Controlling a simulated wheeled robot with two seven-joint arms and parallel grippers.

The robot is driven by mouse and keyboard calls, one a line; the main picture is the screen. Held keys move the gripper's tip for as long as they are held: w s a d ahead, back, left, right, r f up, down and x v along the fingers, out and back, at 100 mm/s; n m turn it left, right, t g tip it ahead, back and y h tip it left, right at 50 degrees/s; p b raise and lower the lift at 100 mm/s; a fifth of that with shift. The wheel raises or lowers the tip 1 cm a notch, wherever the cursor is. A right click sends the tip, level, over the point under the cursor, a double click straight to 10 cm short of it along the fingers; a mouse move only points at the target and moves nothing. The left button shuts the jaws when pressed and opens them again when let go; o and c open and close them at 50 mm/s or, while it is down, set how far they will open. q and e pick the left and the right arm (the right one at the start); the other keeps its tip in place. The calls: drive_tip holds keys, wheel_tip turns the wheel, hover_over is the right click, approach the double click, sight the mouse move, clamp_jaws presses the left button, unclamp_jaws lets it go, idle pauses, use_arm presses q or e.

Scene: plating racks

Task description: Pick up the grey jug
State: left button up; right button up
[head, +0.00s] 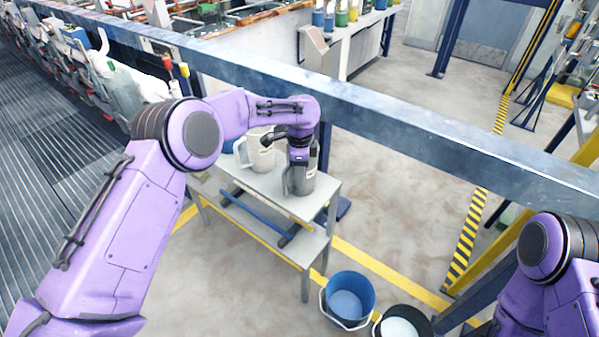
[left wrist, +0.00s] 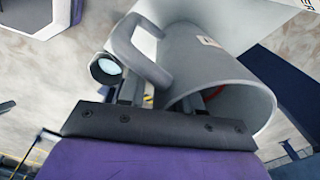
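The grey jug (head: 301,183) stands upright on a small grey table (head: 316,197) in the head view. My left gripper (head: 299,158) is right above it, pointing down at its top. In the left wrist view the grey jug (left wrist: 235,75) shows its open mouth and its looped handle (left wrist: 140,50). The fingers of my left gripper (left wrist: 163,97) are apart at the rim and handle. I cannot tell whether they touch the jug, and their tips are partly hidden. My right gripper is out of view; only part of that arm shows.
A pale jug (head: 260,153) stands just left of the grey jug. A long steel beam (head: 400,125) crosses behind the table. A blue bucket (head: 348,297) and a black bucket (head: 403,322) stand on the floor in front. Open floor (head: 410,200) lies to the right.

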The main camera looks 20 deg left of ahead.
use_arm(q)
drive_tip(key=shift+s, duration=0.1)
clamp_jaws()
